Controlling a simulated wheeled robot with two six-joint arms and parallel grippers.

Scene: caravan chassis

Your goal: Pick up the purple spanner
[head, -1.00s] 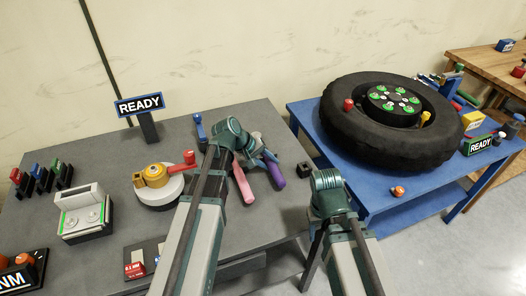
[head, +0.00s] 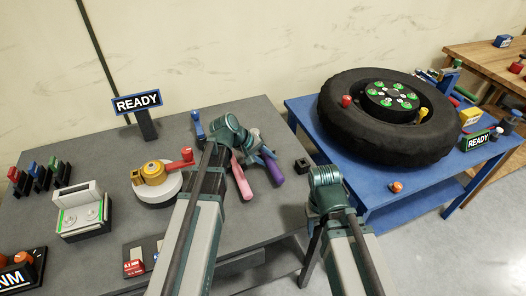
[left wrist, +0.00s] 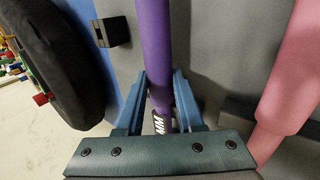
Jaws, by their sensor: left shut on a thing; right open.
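The purple spanner (head: 272,168) is at the right side of the grey table in the head view. Its purple shaft (left wrist: 155,45) runs upright through the left wrist view, with a white-lettered label near the gripper. My left gripper (head: 257,153) is shut on it, the blue fingers (left wrist: 160,88) on either side of the shaft. I cannot tell whether the spanner is clear of the tabletop. My right arm shows in the head view, but its gripper is hidden.
A pink-handled tool (head: 243,180) lies just left of the purple spanner. A small black block (head: 302,166) sits to its right. A blue table (head: 395,215) with a large tyre (head: 355,135) stands further right. A yellow and red device (head: 153,173) is left of my left arm.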

